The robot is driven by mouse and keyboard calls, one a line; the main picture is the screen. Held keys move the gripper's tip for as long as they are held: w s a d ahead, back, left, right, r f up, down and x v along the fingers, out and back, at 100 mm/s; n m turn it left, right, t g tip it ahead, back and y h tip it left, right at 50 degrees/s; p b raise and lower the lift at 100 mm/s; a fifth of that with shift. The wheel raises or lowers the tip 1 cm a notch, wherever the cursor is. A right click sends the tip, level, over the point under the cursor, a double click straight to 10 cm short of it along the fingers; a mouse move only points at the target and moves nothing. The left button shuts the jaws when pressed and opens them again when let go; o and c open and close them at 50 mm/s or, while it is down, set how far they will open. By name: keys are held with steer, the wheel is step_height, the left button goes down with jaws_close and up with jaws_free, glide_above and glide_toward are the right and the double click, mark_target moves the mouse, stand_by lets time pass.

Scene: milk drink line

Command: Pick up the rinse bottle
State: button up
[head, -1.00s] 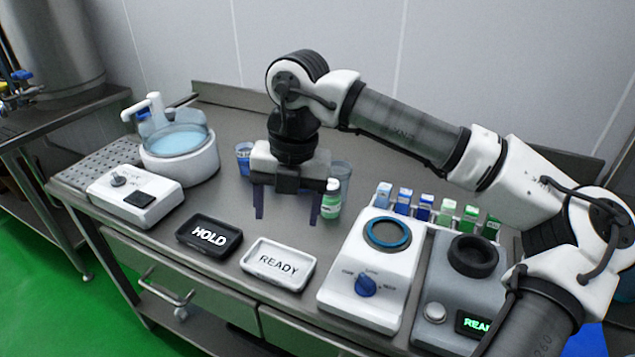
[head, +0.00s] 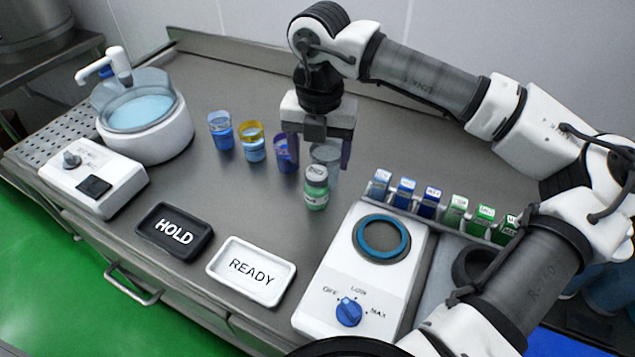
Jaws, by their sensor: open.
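The small bottle (head: 316,190), with a grey-white cap, a pale label and green lower part, stands upright on the steel table in the head view. I take it for the rinse bottle. My gripper (head: 318,160) points down with its two dark fingers apart and nothing held. In the picture the bottle shows below the gripper, roughly between the fingers and nearer the camera. I cannot tell the exact gap in depth. A clear cup (head: 326,153) stands just behind the bottle, partly hidden by it and the gripper.
A blue cup (head: 221,132), a yellow-rimmed cup (head: 252,142) and a purple-rimmed cup (head: 285,155) stand left of the bottle. Right are a row of small cartons (head: 430,203) and a white dial unit (head: 365,270). HOLD (head: 174,232) and READY (head: 251,271) trays lie in front.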

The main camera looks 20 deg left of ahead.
mark_target(316, 187)
step_height(316, 187, down, 4)
steer(key=shift+r, duration=0.2)
steer(key=shift+a+f+p, duration=0.15)
steer(key=shift+f+p, duration=0.5)
steer(key=shift+f, duration=0.75)
steer(key=shift+a+f+p, duration=0.1)
steer(key=shift+f+p, duration=0.5)
steer(key=shift+f, duration=0.75)
steer(key=shift+c, duration=0.2)
steer(key=c, duration=1.1)
steer(key=shift+s+r, duration=0.1)
